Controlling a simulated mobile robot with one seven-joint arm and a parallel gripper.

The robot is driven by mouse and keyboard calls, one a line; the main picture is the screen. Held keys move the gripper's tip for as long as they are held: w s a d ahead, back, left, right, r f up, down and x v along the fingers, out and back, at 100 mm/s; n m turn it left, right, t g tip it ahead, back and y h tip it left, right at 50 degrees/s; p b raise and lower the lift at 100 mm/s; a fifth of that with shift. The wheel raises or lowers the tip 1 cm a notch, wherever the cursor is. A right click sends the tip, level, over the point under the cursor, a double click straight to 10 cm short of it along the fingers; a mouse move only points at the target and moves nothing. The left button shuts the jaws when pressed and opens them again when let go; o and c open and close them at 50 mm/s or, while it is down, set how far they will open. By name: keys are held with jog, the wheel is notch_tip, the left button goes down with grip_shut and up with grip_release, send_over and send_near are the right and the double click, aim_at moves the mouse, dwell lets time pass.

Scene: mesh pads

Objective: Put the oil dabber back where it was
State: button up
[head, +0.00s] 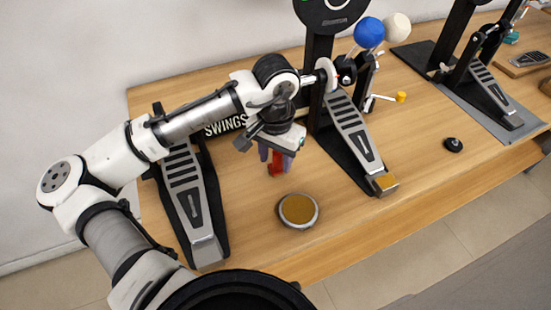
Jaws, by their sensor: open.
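My gripper (276,156) is over the wooden bench between two pedals, pointing down, with its purple-grey fingers apart. A small red object (276,168), possibly the oil dabber, shows between and just below the fingers. Its upper part is hidden by the gripper, and I cannot tell whether the fingers touch it. A round, shallow grey tin with an amber-brown top (298,209) sits on the bench, nearer the front edge than the red object.
A pedal (190,196) stands at left and another (353,131) at right, with blue and white beaters (369,32) above it. A small black object (453,145) lies near the front edge. Another pedal (493,96) on a grey plate stands far right. Bare bench surrounds the tin.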

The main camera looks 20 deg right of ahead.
aim_at(276, 154)
notch_tip(276, 154, up, 11)
jog(key=b, duration=0.1)
jog(key=shift+d, duration=0.1)
dwell(0.6)
